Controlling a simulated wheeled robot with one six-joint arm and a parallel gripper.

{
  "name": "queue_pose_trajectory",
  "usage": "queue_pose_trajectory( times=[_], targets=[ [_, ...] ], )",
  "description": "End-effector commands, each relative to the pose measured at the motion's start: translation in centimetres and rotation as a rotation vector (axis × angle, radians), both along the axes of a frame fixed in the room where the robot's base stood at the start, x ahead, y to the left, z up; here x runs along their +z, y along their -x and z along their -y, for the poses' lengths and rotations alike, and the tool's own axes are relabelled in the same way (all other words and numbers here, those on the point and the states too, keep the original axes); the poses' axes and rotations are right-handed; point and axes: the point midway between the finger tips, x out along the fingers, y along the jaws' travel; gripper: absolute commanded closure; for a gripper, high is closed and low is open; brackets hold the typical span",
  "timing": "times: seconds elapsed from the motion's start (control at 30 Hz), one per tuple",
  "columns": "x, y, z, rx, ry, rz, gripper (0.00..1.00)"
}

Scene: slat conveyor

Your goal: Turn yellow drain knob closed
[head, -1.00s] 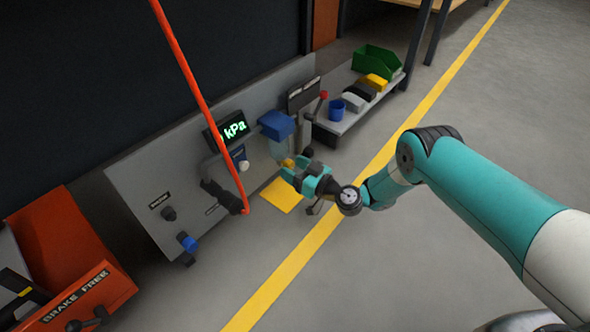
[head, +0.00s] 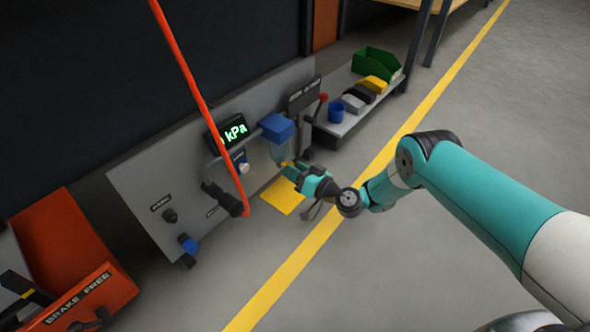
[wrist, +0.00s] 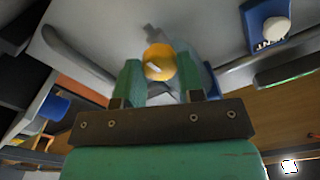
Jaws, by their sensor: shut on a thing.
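The yellow drain knob (wrist: 160,63) sits under the clear bowl (wrist: 193,45) of the blue-topped filter unit (head: 277,127) on the grey panel. It has a pale mark on its face, tilted in the wrist view. My gripper (wrist: 158,72) is shut on the knob, with one green finger on each side of it. In the head view my gripper (head: 287,168) reaches the panel from the right and covers most of the knob.
A lit kPa display (head: 232,131) and a blue-backed white knob (head: 243,167) are left of the filter unit. A red hose (head: 190,75) hangs in front of the panel. A red-tipped lever (head: 323,98) stands to the right, near a low shelf (head: 350,122) with bins. A yellow floor patch (head: 283,196) lies below.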

Motion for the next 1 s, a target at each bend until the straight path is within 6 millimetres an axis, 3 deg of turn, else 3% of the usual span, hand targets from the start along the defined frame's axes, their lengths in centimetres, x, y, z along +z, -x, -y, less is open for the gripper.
queue_pose_trajectory(
  times=[0.4,0.87,0.9,1.0],
  targets=[
    [-0.10,0.09,0.00,0.002,-0.110,-0.145,0.88],
    [-0.11,0.10,0.00,0.001,-0.123,-0.160,0.88],
    [-0.11,0.10,0.00,0.001,-0.122,-0.160,0.62],
    [-0.10,0.08,0.00,0.001,-0.122,-0.159,0.39]
  ],
)
